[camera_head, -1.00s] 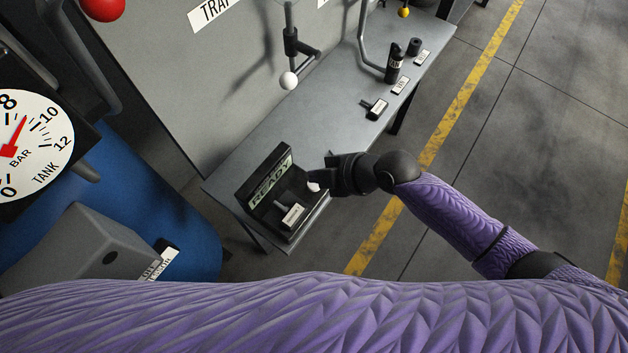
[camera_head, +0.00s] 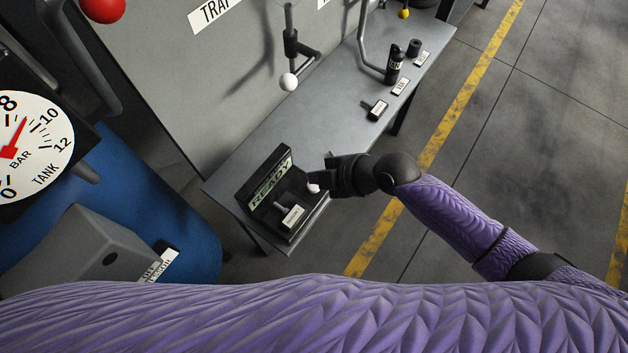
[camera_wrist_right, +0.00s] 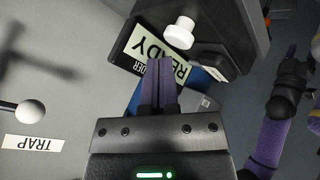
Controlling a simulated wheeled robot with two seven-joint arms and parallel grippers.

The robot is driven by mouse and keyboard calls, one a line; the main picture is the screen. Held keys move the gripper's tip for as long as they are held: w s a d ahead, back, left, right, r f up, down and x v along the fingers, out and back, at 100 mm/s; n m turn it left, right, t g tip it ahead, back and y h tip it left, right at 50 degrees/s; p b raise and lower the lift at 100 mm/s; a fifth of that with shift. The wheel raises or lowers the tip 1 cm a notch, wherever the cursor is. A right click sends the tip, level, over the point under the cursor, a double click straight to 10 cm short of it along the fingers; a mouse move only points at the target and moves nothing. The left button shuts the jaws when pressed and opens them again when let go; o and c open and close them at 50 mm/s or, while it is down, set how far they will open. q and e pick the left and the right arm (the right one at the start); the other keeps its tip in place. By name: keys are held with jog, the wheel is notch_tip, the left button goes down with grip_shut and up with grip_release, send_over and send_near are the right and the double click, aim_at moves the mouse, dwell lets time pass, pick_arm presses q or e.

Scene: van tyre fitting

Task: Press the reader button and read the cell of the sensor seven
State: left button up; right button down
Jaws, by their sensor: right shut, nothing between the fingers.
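The reader (camera_head: 263,181) is a black box at the near end of the bench, and its lit display says READY. The display also shows in the right wrist view (camera_wrist_right: 143,44). A small dark sensor with a white label (camera_head: 292,215) lies in the reader; its label is too small to read. The white round button (camera_head: 313,188) is on the reader's right side, and shows large in the right wrist view (camera_wrist_right: 181,31). My right gripper (camera_head: 327,184) is shut and empty, its fingertips close by the button; contact cannot be told. My left gripper is not in view.
The grey bench (camera_head: 318,115) runs away to the upper right. A lever with a white knob (camera_head: 289,81) juts from the panel. A tank gauge (camera_head: 30,145) is at left.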

dwell(0.7)
jog(key=shift+f+b, duration=0.45)
jog(key=shift+f+b, duration=0.7)
jog(key=shift+f, duration=0.1)
dwell(0.6)
jog(key=shift+r, duration=0.15)
jog(key=shift+r+p, duration=1)
jog(key=shift+r, duration=0.1)
jog(key=shift+r, duration=0.1)
notch_tip(320, 180, up, 5)
jog(key=p, duration=0.4)
dwell(0.4)
